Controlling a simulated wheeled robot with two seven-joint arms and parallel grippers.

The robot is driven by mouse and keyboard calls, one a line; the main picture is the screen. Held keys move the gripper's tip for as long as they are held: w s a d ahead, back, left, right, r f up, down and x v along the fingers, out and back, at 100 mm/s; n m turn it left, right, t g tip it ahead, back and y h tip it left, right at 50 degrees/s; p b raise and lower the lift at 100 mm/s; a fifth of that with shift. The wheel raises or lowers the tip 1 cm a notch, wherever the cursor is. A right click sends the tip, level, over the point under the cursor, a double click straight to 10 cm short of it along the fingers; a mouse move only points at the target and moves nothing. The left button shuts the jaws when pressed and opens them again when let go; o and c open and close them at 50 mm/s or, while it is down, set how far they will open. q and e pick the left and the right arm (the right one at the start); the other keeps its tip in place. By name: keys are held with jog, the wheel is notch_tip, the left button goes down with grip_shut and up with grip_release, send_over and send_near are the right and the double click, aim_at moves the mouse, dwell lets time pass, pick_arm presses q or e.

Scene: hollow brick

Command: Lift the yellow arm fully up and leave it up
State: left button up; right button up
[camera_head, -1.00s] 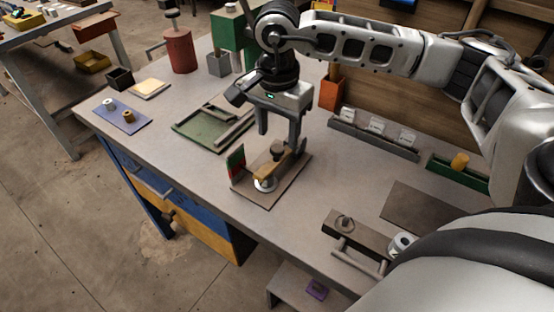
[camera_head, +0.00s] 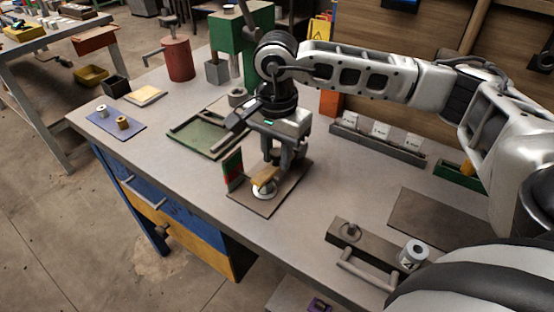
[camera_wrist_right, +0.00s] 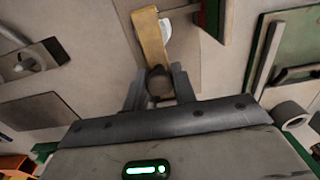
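The yellow arm (camera_head: 264,177) is a short bar lying low over a brown base plate (camera_head: 292,187), with a white round part under it. A dark knob (camera_wrist_right: 160,82) stands at its near end in the right wrist view, where the yellow arm (camera_wrist_right: 150,38) points away from me. My right gripper (camera_head: 277,160) has come down over the knob from above. Its fingers (camera_wrist_right: 160,88) sit on both sides of the knob, with no clear gap, so it looks shut on it. A red and green upright plate (camera_head: 232,170) stands beside the arm. My left gripper is in no view.
A green tray (camera_head: 190,137) lies at the left. A brown block with a handle (camera_head: 352,240) and a grey cylinder (camera_head: 413,254) stand at the front right. A rack of white blocks (camera_head: 378,142) is at the back. The tabletop in front of the base plate is clear.

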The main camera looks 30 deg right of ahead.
grip_shut()
jog(key=shift+d+r, duration=0.1)
jog(key=shift+w+d+r+p, duration=0.3)
jog(key=shift+d+r, duration=0.2)
jog(key=shift+r, duration=0.2)
jog(key=shift+d, duration=0.1)
jog(key=shift+r, duration=0.15)
jog(key=shift+w+d+r, duration=0.3)
jog(key=shift+d+r, duration=0.2)
jog(key=shift+d, duration=0.3)
